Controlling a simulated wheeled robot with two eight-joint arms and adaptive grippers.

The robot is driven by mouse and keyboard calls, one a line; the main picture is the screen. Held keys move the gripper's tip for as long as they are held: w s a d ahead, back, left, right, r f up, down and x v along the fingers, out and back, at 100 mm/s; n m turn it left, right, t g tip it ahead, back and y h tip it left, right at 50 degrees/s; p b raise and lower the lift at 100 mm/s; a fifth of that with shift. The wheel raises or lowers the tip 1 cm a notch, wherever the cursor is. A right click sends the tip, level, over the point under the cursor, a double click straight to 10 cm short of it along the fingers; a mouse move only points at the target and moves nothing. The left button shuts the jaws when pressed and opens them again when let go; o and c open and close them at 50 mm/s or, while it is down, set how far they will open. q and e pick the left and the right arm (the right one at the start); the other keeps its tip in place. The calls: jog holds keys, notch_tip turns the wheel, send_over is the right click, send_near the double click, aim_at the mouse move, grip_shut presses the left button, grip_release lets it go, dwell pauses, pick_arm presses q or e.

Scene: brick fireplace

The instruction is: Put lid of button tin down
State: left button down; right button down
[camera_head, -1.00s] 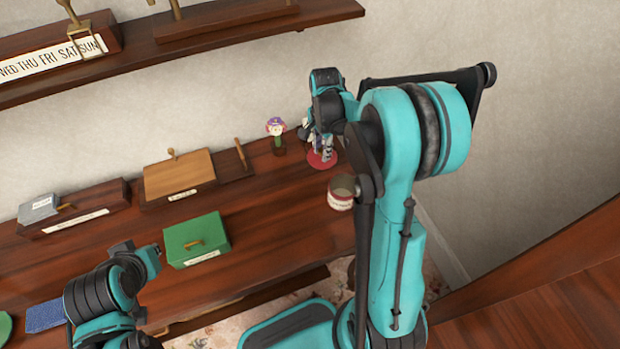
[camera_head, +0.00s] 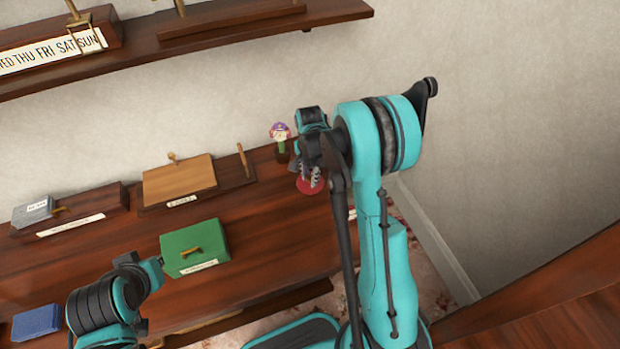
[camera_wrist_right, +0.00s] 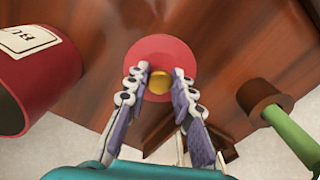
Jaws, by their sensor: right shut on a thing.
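The lid (camera_head: 311,187) is a red disc with a gold knob, which shows in the right wrist view (camera_wrist_right: 157,82). My right gripper (camera_head: 308,176) has its fingers closed around the knob. The lid is over the dark wooden top; whether it touches the wood I cannot tell. The button tin (camera_wrist_right: 38,82) is red with a pale label, at the left of the right wrist view, beside the lid. In the head view the tin is hidden behind my right arm. My left gripper (camera_head: 152,272) is low near the green box; its fingers are unclear.
A green box (camera_head: 195,248), a tan-topped box (camera_head: 180,180), a grey box (camera_head: 32,211) and a blue item (camera_head: 36,321) are further left. Bare wood (camera_head: 270,222) lies between the green box and the lid.

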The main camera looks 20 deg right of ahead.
jog(key=shift+r, duration=0.1)
jog(key=shift+s, duration=0.1)
jog(key=c, duration=1.7)
grip_release()
jog(key=shift+f, duration=0.25)
jog(key=o, duration=0.4)
jog(key=shift+r, duration=0.1)
jog(key=shift+r, duration=0.1)
